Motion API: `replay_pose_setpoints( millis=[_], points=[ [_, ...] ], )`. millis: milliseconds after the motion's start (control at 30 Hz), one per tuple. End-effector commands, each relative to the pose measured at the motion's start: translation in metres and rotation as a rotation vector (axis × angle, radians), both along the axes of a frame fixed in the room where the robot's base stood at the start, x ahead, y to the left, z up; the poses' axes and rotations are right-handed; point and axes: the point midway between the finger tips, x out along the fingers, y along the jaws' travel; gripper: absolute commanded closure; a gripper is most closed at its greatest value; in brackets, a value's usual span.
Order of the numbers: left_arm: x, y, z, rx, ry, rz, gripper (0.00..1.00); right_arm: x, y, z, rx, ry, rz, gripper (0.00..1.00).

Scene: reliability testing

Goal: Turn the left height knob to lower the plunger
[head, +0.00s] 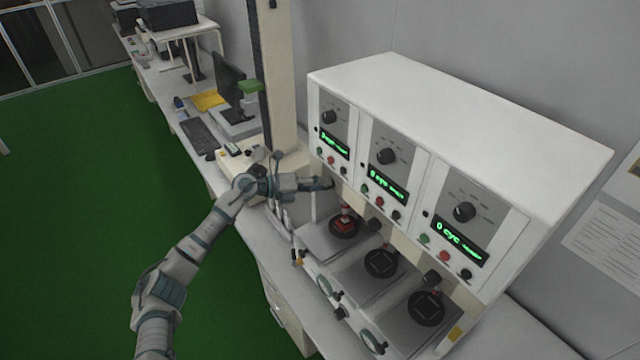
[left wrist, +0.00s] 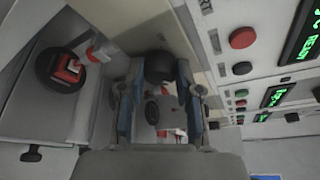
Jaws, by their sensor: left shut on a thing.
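The tester is a white cabinet (head: 450,130) with three stations side by side. My left gripper (head: 318,185) is at the left station, below its control panel. In the left wrist view a dark round knob (left wrist: 160,66) sits between the two fingers (left wrist: 158,85), and the gripper is shut on it. In the head view the gripper mostly covers this left height knob. A red piece (head: 345,223) is on the black round plate of the left station. It also shows in the left wrist view (left wrist: 68,70). The plunger itself is hard to make out. My right gripper is out of view.
Matching dark knobs stand at the middle (head: 375,225) and right (head: 432,277) stations. Green displays, dials and coloured buttons line the panels above. A beige column (head: 277,75) stands left of the cabinet. A keyboard (head: 200,136) and monitor lie farther along the bench.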

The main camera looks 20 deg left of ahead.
Motion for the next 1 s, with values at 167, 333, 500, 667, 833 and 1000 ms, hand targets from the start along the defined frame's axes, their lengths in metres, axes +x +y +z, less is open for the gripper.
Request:
replay_pose_setpoints(
  millis=[167,333,500,667,833,1000],
  points=[
    [-0.002,-0.001,-0.010,0.013,0.013,-0.008,1.00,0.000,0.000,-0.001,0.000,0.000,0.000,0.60],
    [-0.002,-0.001,-0.011,0.013,0.014,-0.007,1.00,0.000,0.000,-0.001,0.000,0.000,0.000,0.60],
    [-0.001,-0.001,-0.008,0.009,0.011,-0.005,0.41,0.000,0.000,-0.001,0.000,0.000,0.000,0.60],
    [-0.001,-0.001,-0.005,0.007,0.006,-0.004,0.41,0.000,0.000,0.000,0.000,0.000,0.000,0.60],
    [-0.005,0.006,-0.003,0.006,0.006,-0.002,0.41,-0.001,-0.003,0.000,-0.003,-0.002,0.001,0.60],
    [-0.020,0.032,0.002,0.007,0.007,0.000,0.41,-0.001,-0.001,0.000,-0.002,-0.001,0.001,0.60]
  ],
)
